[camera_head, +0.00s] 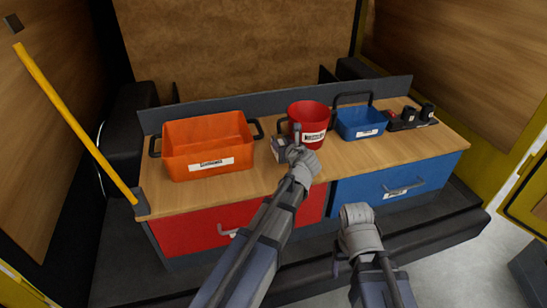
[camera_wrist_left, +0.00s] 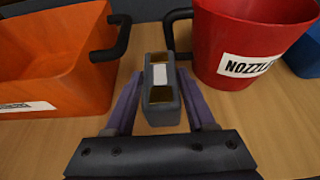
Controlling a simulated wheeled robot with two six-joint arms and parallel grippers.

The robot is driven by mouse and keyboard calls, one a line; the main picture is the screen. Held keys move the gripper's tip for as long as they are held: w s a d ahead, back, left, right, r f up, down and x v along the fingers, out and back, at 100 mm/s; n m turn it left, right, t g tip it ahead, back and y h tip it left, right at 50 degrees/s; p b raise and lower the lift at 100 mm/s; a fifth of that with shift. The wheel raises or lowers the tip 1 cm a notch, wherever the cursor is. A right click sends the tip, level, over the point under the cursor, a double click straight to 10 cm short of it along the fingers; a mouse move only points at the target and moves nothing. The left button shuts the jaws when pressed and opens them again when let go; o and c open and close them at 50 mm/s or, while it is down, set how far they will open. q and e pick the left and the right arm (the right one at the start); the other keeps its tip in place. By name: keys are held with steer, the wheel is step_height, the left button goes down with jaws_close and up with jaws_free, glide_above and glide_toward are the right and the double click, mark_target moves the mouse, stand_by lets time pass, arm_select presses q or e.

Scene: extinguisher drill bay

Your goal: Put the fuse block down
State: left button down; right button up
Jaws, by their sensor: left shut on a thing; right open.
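A grey fuse block (camera_wrist_left: 161,110) with brass-coloured parts and a white label is between the fingers of my left gripper (camera_wrist_left: 160,100) in the left wrist view. The gripper is shut on it. In the head view my left gripper (camera_head: 286,148) is over the wooden worktop, between the orange bin and the red bucket; its wrist and fingers largely hide the block. I cannot tell whether the block touches the worktop. My right gripper (camera_head: 340,266) is open, low in front of the blue drawer.
The worktop (camera_head: 350,160) carries an orange bin (camera_head: 207,133), a red bucket (camera_head: 308,114) labelled NOZZLES, a blue handled bin (camera_head: 360,123) and a dark holder (camera_head: 408,123) at right. A yellow pole (camera_head: 75,120) leans at left. Bare wood lies along the front.

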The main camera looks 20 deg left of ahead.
arm_select(q)
steer(key=shift+f, duration=0.75)
steer(key=shift+r, duration=0.1)
arm_select(e)
steer(key=shift+f, duration=0.7)
arm_select(q)
steer(key=shift+w+a, duration=0.15)
steer(key=shift+a, duration=0.4)
steer(key=a, duration=0.1)
steer(key=w+a, duration=0.1)
steer(key=shift+a, duration=0.35)
steer(key=shift+f+b, duration=0.75)
steer(key=shift+b, duration=0.1)
steer(key=shift+r, duration=0.1)
arm_select(e)
steer(key=shift+f, duration=0.6)
